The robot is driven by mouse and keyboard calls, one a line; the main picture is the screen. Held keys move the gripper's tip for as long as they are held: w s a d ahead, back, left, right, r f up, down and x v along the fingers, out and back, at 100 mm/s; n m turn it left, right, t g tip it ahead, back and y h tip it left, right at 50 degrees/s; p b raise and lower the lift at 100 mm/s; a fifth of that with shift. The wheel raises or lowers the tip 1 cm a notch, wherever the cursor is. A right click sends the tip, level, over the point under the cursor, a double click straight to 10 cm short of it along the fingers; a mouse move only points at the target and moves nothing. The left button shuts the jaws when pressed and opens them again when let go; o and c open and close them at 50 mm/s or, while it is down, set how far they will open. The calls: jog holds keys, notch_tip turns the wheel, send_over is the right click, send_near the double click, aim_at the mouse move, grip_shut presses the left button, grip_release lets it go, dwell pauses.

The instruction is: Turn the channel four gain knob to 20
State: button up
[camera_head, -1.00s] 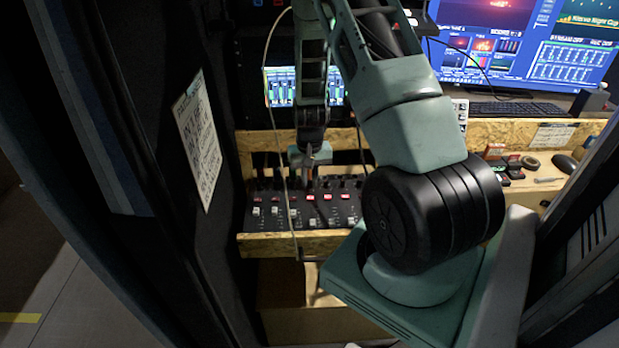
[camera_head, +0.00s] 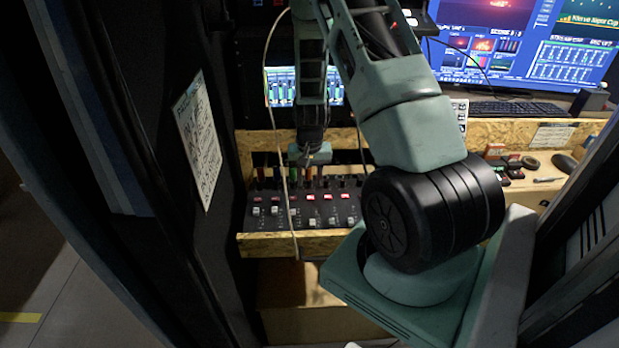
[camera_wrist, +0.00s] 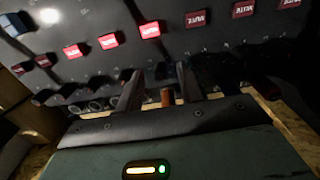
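The mixing desk (camera_head: 277,222) sits on a wooden shelf, with a row of lit red mute buttons (camera_wrist: 149,30) and a row of knobs along its far side. My gripper (camera_head: 312,165) hangs over this far row, fingers pointing down. In the wrist view its two dark fingers (camera_wrist: 158,84) are apart. A short orange knob (camera_wrist: 167,97) shows in the gap between them, with space visible on both sides. Other dark knobs (camera_wrist: 78,107) stand to the left. Channel numbers and the gain scale are not readable, so I cannot tell which channel the orange knob belongs to.
A thin pale cable (camera_head: 272,130) hangs in front of the desk, left of my gripper. A wooden ledge (camera_head: 345,138) runs behind the desk, below a small screen (camera_head: 281,87). A black wall with a paper sign (camera_head: 198,140) closes the left side.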

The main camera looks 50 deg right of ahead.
aim_at(310, 181)
notch_tip(310, 181, up, 17)
jog(key=shift+r, duration=0.2)
dwell(0.6)
dwell(0.4)
jog(key=s+a+r+n+t, duration=0.15)
jog(key=a+n, duration=0.25)
jog(key=a, duration=0.5)
jog(key=s+a+n, duration=0.2)
jog(key=a+n, duration=0.2)
jog(key=a, duration=0.6)
jog(key=s+a+r+n+t, duration=0.15)
jog(key=a+n, duration=0.25)
jog(key=a, duration=0.5)
jog(key=s+a+r+n+g, duration=0.1)
jog(key=s+a+n+g, duration=0.2)
jog(key=s+a, duration=0.9)
jog(key=n, duration=0.2)
jog(key=shift+s+a+r+n+y, duration=0.15)
jog(key=shift+a+r+n+y, duration=0.15)
jog(key=shift+a, duration=0.1)
jog(key=shift+f, duration=0.1)
